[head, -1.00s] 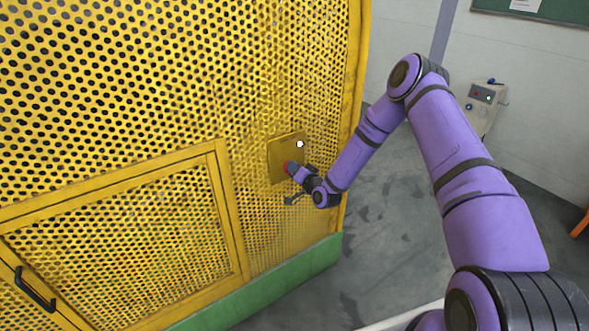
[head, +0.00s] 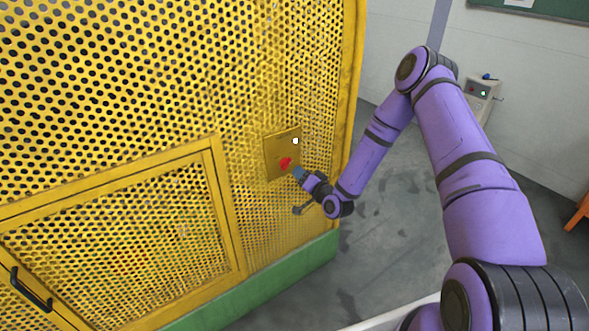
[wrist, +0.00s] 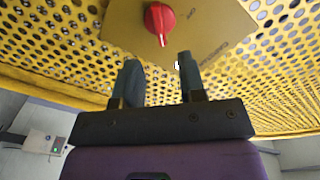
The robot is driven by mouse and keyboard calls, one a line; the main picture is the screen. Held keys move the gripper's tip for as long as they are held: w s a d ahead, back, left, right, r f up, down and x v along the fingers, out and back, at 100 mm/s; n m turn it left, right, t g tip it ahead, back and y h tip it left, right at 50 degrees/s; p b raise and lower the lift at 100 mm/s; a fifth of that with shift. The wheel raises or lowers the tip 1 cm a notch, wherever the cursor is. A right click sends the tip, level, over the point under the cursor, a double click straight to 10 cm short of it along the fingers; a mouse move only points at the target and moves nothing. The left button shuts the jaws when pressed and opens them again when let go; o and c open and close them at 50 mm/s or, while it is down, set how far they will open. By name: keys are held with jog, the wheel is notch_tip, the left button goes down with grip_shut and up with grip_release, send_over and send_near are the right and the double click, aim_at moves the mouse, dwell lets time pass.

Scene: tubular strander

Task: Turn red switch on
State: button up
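The red switch (head: 285,163) is a round red knob on a flat yellow plate (head: 283,142), set on the yellow perforated guard. In the wrist view the knob (wrist: 159,18) shows a raised grip, running roughly up and down in the picture, with its lower end tipped slightly right. My gripper (head: 298,173) is just in front of the knob, to its lower right in the head view. In the wrist view my gripper (wrist: 158,66) is open, its two dark fingers apart with nothing between them. The fingertips stand short of the knob.
A grey control box (head: 481,92) with a green light is on the back wall. A black handle (head: 31,290) is on the guard's door at lower left.

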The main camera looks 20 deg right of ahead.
jog(key=shift+v, duration=2)
notch_tip(320, 180, up, 15)
jog(key=w+d+n+g+h, duration=0.1)
jog(key=n+g+h, duration=0.1)
jog(key=n+g, duration=0.35)
jog(key=s+d+r+g+h, duration=0.1)
jog(key=s+r+h, duration=0.1)
jog(key=s+r, duration=0.35)
jog(key=s+d+r+g+h, duration=0.1)
jog(key=s+r, duration=0.2)
jog(key=r, duration=0.6)
jog(key=s+r+g, duration=0.1)
jog(key=s+r, duration=0.3)
jog(key=s, duration=0.6)
jog(key=s+r+g, duration=0.2)
jog(key=s+r, duration=0.2)
jog(key=s, duration=0.6)
jog(key=s+r+g, duration=0.1)
jog(key=s+r, duration=0.3)
jog(key=s, duration=0.7)
jog(key=shift+r+h, duration=0.3)
jog(key=shift+a+g, duration=0.1)
jog(key=shift+g, duration=0.15)
